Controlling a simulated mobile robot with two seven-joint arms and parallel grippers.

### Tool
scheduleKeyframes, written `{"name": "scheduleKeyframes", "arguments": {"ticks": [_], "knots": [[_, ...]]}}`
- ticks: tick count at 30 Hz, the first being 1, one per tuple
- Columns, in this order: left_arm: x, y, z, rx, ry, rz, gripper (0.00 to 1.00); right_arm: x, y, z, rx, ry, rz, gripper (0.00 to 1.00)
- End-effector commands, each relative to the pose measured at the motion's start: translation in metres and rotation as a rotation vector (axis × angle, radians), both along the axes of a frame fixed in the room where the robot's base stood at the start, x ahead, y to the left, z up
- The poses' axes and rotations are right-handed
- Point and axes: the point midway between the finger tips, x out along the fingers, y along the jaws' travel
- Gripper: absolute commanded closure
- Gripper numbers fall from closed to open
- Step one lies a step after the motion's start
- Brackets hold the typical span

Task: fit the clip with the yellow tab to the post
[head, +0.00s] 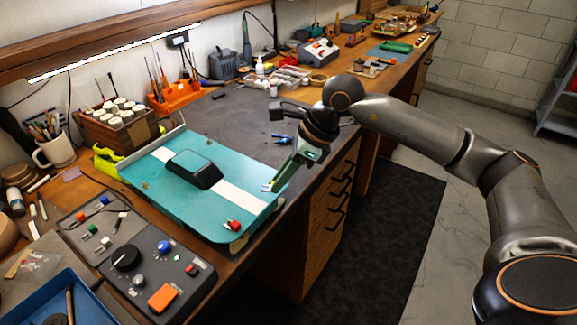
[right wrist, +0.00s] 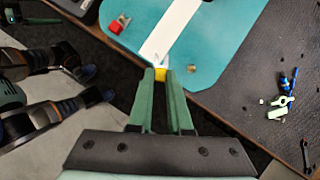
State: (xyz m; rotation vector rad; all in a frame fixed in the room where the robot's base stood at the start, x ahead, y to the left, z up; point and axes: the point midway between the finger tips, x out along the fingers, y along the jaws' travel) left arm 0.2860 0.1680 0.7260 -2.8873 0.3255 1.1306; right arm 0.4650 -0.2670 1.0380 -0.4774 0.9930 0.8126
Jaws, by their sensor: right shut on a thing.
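My right gripper (head: 270,185) is at the right front corner of the teal car body (head: 222,163). In the right wrist view the gripper (right wrist: 161,73) is shut on the clip with the yellow tab (right wrist: 161,75), and only a little of the clip shows between the fingertips. It is at the body's edge, close to the white stripe. The post by it is not clear to see, and I cannot tell whether clip and post touch. A clip with a red tab (head: 233,225) sits at another corner of the body.
A grey control box (head: 195,268) and a pad with small coloured clips (head: 82,222) stand left of the body. A blue tray (head: 75,290) is at the lower left. Green and blue small items (right wrist: 281,107) lie on the dark mat beyond the body.

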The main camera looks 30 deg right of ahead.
Motion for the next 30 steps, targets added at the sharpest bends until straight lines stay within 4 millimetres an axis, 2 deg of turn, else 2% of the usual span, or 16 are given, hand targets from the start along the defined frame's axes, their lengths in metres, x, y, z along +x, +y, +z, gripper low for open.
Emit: {"name": "scheduleKeyframes", "arguments": {"ticks": [6, 10, 15, 30], "knots": [[0.000, 0.000, -0.010, 0.000, -0.001, 0.000, 0.00, 0.012, -0.019, 0.010, 0.001, -0.002, -0.339, 1.00], [0.000, 0.000, -0.012, 0.000, -0.001, 0.000, 0.00, 0.016, -0.026, 0.015, 0.003, 0.001, -0.457, 1.00], [0.000, 0.000, -0.012, 0.000, -0.001, 0.001, 0.00, 0.018, -0.029, 0.017, 0.003, 0.004, -0.511, 1.00], [0.000, 0.000, -0.018, 0.001, -0.001, 0.000, 0.00, 0.017, -0.029, 0.016, 0.012, 0.003, -0.508, 1.00]]}}
